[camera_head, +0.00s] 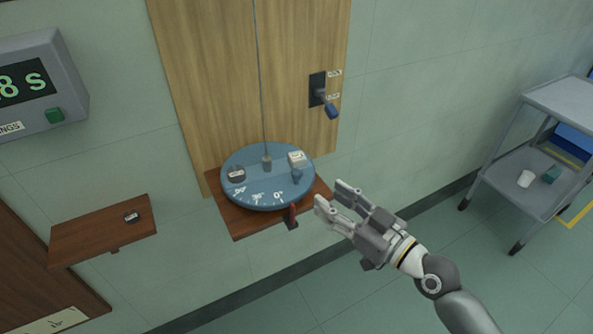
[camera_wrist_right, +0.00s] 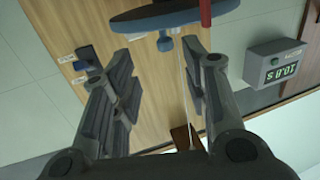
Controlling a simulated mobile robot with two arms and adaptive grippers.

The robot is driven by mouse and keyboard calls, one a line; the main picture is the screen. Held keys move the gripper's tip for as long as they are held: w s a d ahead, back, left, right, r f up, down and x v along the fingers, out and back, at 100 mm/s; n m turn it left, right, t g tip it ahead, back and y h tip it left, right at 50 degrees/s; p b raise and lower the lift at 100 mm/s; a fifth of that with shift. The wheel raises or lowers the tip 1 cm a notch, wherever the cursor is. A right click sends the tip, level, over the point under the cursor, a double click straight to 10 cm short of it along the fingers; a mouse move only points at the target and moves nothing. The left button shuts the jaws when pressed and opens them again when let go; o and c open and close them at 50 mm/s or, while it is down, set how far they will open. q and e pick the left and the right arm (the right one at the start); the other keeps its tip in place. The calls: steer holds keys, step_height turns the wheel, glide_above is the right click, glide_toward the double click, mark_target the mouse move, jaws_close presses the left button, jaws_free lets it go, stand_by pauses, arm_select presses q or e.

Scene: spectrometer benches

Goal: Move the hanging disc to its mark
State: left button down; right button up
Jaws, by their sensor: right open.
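The blue round disc (camera_head: 250,198) hangs flat from a thin wire (camera_head: 258,80) above a small wooden shelf. White degree marks, including a 0, show near its front edge. A red pointer (camera_head: 293,212) stands at its front right, probably the mark. A blue knob (camera_head: 297,175) is on its right part. My right gripper (camera_head: 329,196) is open and empty, just right of the disc, apart from it. In the right wrist view, the disc (camera_wrist_right: 150,22), a blue knob (camera_wrist_right: 165,43) and the red pointer (camera_wrist_right: 205,12) lie beyond the open fingers (camera_wrist_right: 160,65). My left gripper is not in view.
On the disc sit a dark weight (camera_head: 236,174) and a white block (camera_head: 297,157). The wooden shelf (camera_head: 240,227) is close below. A lever switch (camera_head: 318,90) is on the wall panel. A side shelf (camera_head: 90,236), a timer box (camera_head: 70,80) and a grey cart (camera_head: 510,170) stand farther off.

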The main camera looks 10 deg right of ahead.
mark_target(300, 175)
steer(key=p+x, duration=0.1)
steer(key=x, duration=0.2)
steer(key=p+x, duration=0.1)
steer(key=x, duration=0.2)
steer(key=r+x, duration=0.1)
steer(key=x, duration=0.2)
steer(key=shift+w+a+p, duration=0.1)
steer(key=shift+a+p, duration=0.3)
steer(key=shift+w+a, duration=0.35)
steer(key=shift+w, duration=0.1)
steer(key=shift+c, duration=0.3)
jaws_close()
